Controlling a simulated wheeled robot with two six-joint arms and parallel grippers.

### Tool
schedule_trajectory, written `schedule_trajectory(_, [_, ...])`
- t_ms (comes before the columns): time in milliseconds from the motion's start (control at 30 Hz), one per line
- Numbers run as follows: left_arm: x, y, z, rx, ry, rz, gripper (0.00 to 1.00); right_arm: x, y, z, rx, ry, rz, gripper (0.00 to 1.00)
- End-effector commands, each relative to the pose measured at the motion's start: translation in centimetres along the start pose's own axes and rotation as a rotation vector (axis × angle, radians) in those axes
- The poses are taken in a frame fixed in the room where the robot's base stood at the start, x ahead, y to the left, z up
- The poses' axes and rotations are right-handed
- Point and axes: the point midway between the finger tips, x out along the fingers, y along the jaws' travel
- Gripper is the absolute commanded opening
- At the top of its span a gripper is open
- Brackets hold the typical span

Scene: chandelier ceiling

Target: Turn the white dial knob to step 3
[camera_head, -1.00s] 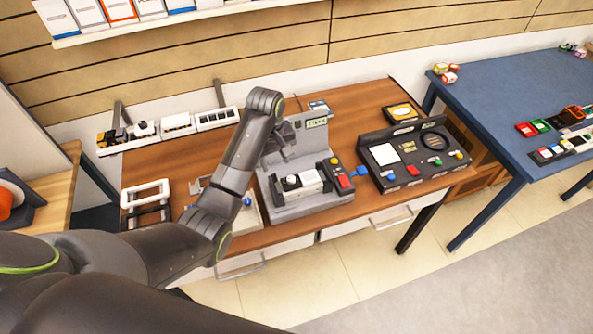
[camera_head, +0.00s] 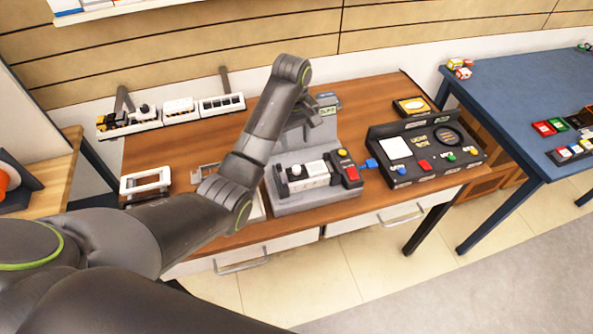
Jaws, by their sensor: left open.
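A grey machine (camera_head: 322,196) stands on the brown wooden table. Its base carries a small round white knob (camera_head: 296,171) beside a white block (camera_head: 317,170), with a red button and a yellow button at its right end. This knob may be the dial; step marks are too small to read. My left arm reaches in from the left, over the table. My left gripper (camera_head: 309,117) is open, small and dark, above and behind the knob, near the machine's upright. It appears apart from the knob. My right gripper is not in view.
A black control panel (camera_head: 427,155) with coloured buttons stands to the right. A white frame (camera_head: 146,180) lies left. A blue table (camera_head: 515,100) stands further right.

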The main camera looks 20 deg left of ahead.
Motion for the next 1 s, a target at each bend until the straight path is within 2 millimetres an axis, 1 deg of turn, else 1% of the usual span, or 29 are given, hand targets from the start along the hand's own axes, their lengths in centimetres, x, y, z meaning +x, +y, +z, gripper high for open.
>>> schedule_trajectory(33, [1.3, -0.1, 0.2, -0.001, -0.007, -0.006, 0.46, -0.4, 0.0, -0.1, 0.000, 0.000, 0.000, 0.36])
schedule_trajectory(100, [2.9, -0.1, 0.2, 0.000, -0.007, -0.006, 0.46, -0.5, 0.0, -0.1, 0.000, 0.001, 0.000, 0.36])
schedule_trajectory(300, [7.0, -0.1, 0.1, -0.001, -0.006, -0.006, 0.46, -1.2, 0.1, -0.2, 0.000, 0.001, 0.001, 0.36])
schedule_trajectory(400, [8.7, -0.2, 0.2, 0.000, -0.005, -0.006, 0.46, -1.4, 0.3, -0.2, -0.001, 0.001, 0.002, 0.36])
schedule_trajectory(500, [9.8, -0.1, 0.1, 0.000, -0.003, -0.004, 0.46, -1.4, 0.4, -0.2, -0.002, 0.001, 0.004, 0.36])
schedule_trajectory(700, [11.1, -0.1, 0.1, 0.001, -0.003, -0.003, 0.46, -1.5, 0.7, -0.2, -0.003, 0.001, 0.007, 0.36])
schedule_trajectory(1000, [11.2, -0.1, 0.1, 0.001, -0.002, -0.002, 0.46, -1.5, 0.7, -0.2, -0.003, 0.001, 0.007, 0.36])
